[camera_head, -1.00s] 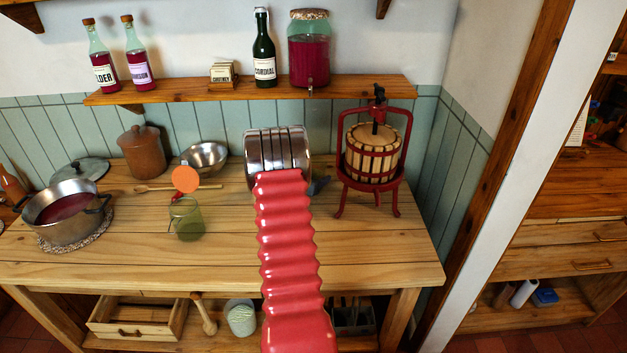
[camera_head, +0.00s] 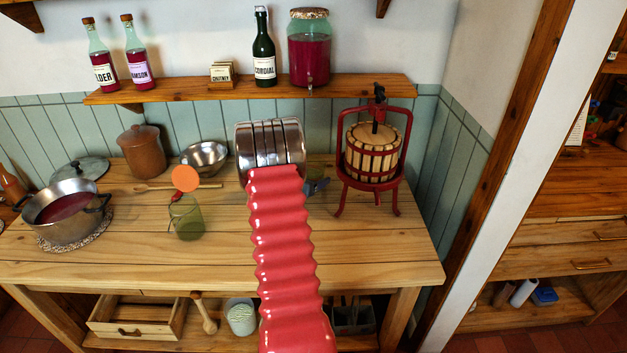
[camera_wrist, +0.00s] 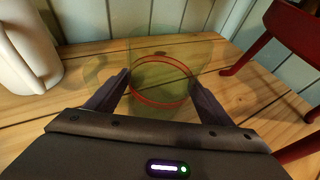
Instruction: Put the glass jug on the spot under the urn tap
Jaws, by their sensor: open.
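A clear greenish glass jug (camera_wrist: 160,62) stands on the wooden counter in the wrist view, with a faint handle loop on its left. A red ring shows around its lower part; I cannot tell whether it is on the glass. My gripper (camera_wrist: 162,84) is open, with one dark finger on each side of the jug's near part. In the head view my arm hides the jug and most of the gripper. The urn (camera_head: 309,50), a glass jar of red liquid with a small tap (camera_head: 310,86), stands on the wall shelf. The spot is not clearly visible.
A red-framed press (camera_head: 373,155) stands right of my gripper. A white vessel (camera_wrist: 25,50) is close on the left in the wrist view. A green glass (camera_head: 187,219), orange disc (camera_head: 185,178), metal bowl (camera_head: 205,157) and pot (camera_head: 65,212) are further left. The front counter is mostly clear.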

